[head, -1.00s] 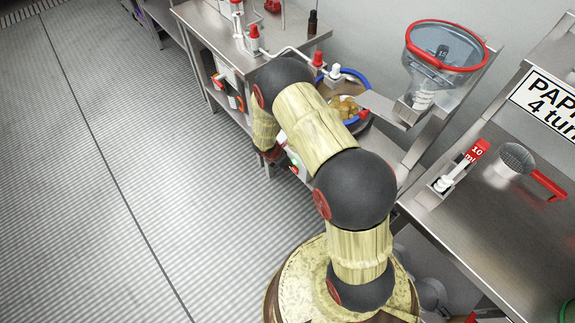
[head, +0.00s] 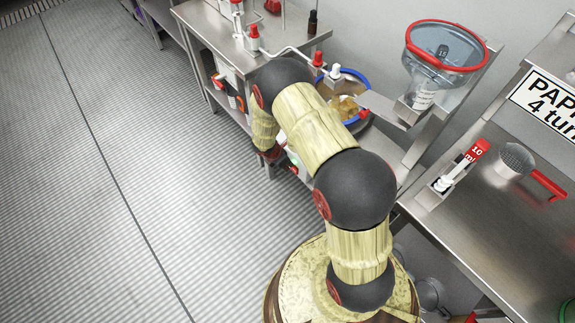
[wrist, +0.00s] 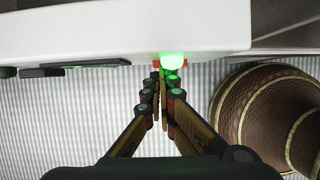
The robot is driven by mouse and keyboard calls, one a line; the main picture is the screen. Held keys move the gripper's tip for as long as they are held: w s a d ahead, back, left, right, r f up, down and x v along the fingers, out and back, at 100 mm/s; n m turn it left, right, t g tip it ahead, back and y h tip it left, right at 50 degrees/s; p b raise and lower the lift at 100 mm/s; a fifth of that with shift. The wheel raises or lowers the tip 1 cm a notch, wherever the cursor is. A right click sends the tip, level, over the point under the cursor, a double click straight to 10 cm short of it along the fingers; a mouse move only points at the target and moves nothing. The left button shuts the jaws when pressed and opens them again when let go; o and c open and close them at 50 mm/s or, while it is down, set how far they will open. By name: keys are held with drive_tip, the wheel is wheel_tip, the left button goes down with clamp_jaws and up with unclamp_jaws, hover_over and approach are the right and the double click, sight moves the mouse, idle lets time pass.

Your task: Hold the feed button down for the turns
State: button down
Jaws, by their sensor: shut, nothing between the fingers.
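The feed button (wrist: 172,62) glows green on the underside edge of a white housing (wrist: 100,30) in the wrist view. My gripper (wrist: 160,70) is shut and empty, with its fingertips at the lit button. They look to be touching it, though the tips partly hide the contact. In the head view my gripper (head: 270,155) is mostly hidden by my arm, beside the front of the bench. The drum (head: 350,105) with a blue rim holds brown pieces and is partly behind my arm. A clear hopper (head: 440,62) with a red rim stands right of it.
A sign (head: 553,100) reading "PAPR… 4 turn…" is at the right, partly cut off. The striped floor (head: 90,180) at left is clear.

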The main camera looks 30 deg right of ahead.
drive_tip(key=s+a+r+p, duration=0.1)
drive_tip(key=a+r+p, duration=0.3)
drive_tip(key=a+r, duration=0.3)
drive_tip(key=shift+d+v, duration=0.25)
drive_tip(key=shift+v, duration=0.9)
drive_tip(key=shift+s, duration=0.1)
